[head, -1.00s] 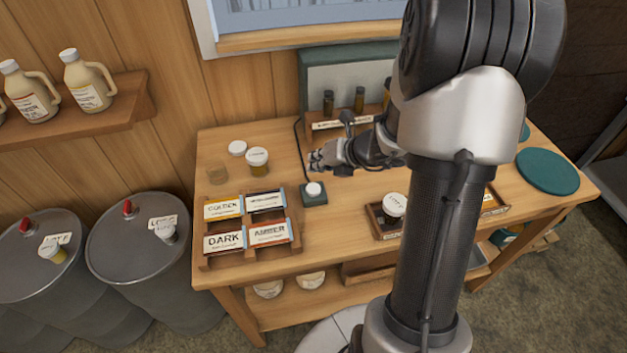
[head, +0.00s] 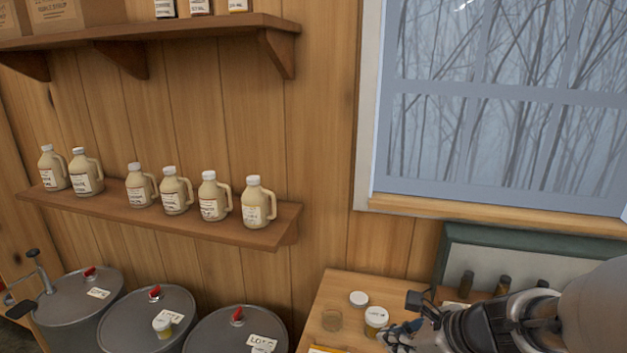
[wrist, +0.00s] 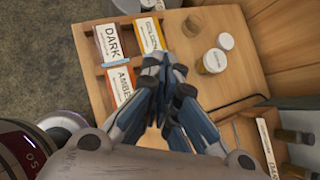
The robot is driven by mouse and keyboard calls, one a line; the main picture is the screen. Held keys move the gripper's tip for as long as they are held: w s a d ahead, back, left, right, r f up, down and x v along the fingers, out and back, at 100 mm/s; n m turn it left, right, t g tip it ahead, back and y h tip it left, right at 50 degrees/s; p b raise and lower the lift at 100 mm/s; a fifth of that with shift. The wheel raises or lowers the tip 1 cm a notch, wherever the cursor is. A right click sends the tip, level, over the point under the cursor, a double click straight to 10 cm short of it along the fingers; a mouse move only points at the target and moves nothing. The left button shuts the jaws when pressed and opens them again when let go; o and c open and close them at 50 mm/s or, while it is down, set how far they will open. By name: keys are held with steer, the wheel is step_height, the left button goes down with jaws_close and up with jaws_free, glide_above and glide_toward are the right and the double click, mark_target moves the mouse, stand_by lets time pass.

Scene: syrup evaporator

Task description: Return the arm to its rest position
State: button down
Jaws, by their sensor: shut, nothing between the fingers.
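My gripper (head: 400,335) is shut and empty at the lower right of the head view. It hangs over the wooden table (head: 335,288), close in the picture to a sample jar with a white lid (head: 376,318). In the wrist view the shut fingers (wrist: 165,65) point toward the rack of grade cards, with the DARK card (wrist: 112,40) and AMBER card (wrist: 122,84) to their left. The white-lidded jar (wrist: 212,62) is to their right. Whether the fingers touch anything below cannot be told. Most of my arm is outside the head view.
An empty-looking glass (head: 332,319) and a white lid (head: 358,298) lie near the gripper. Dark sample bottles (head: 467,282) stand behind my arm. Grey drums (head: 148,318) stand left of the table, below a shelf (head: 110,208) of syrup jugs. A window (head: 500,110) is above.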

steer(key=s+a+r+n+g+h, duration=0.1)
steer(key=s+a+r+n, duration=0.15)
steer(key=s+n, duration=0.4)
steer(key=s+a+r+n+g, duration=0.1)
steer(key=s+a+r+n, duration=0.15)
steer(key=s+n, duration=0.4)
steer(key=s+d+r+n+h, duration=0.1)
steer(key=s+d+n+h, duration=0.2)
steer(key=s+n, duration=0.4)
steer(key=n+h, duration=0.1)
steer(key=n, duration=0.5)
steer(key=shift+s+d+r, duration=0.15)
steer(key=shift+s+r, duration=0.05)
steer(key=shift+r, duration=0.1)
